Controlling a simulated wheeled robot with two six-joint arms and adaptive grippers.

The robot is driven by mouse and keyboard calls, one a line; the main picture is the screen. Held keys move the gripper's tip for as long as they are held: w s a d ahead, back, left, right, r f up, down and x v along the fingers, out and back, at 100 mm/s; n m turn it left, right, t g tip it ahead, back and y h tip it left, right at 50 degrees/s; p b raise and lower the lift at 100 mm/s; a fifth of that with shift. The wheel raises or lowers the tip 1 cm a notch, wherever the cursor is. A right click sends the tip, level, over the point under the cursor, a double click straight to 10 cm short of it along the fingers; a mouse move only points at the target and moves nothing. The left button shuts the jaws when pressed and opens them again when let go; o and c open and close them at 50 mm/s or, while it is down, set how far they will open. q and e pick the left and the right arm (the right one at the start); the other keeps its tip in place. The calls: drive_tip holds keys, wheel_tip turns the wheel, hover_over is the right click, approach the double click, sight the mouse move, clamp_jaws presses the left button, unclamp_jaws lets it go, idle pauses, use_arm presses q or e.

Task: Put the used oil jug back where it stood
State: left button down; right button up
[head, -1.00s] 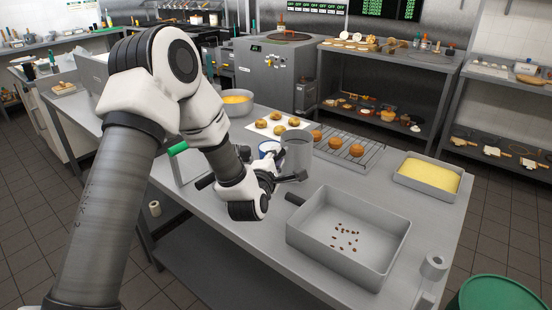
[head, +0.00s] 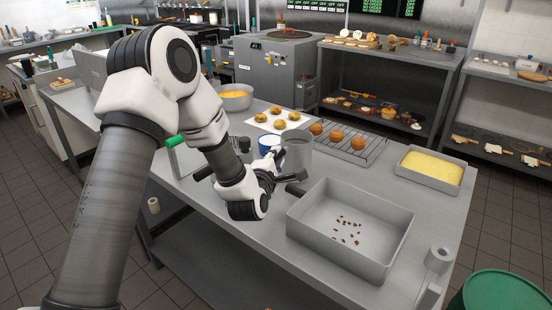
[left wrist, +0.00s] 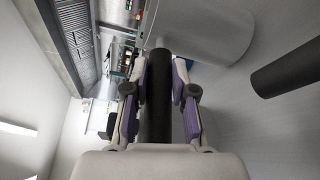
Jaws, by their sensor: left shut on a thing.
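The oil jug is a plain grey cylinder (head: 297,152) near the middle of the steel table in the head view. It also fills the top of the left wrist view (left wrist: 205,30). My left gripper (head: 277,166) is at its near left side. In the left wrist view the gripper (left wrist: 160,90) is shut on the jug's dark handle (left wrist: 157,110), one finger on each side. I cannot tell whether the jug's base touches the table. My right gripper is not in view.
A blue and white cup (head: 268,142) stands close behind the jug on the left. A deep grey pan (head: 385,240) with brown bits lies at the right front, its dark handle near my gripper. A wire rack (head: 372,149) and a yellow-filled tray (head: 429,188) lie beyond.

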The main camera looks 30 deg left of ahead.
use_arm(q)
drive_tip(key=shift+f+b, duration=0.45)
drive_tip(key=shift+b, duration=0.05)
drive_tip(key=c, duration=0.9)
unclamp_jaws()
drive_tip(key=shift+o, duration=0.2)
drive_tip(key=shift+s, duration=0.1)
drive_tip(key=v, duration=0.7)
drive_tip(key=shift+s, duration=0.2)
drive_tip(key=shift+d, duration=0.1)
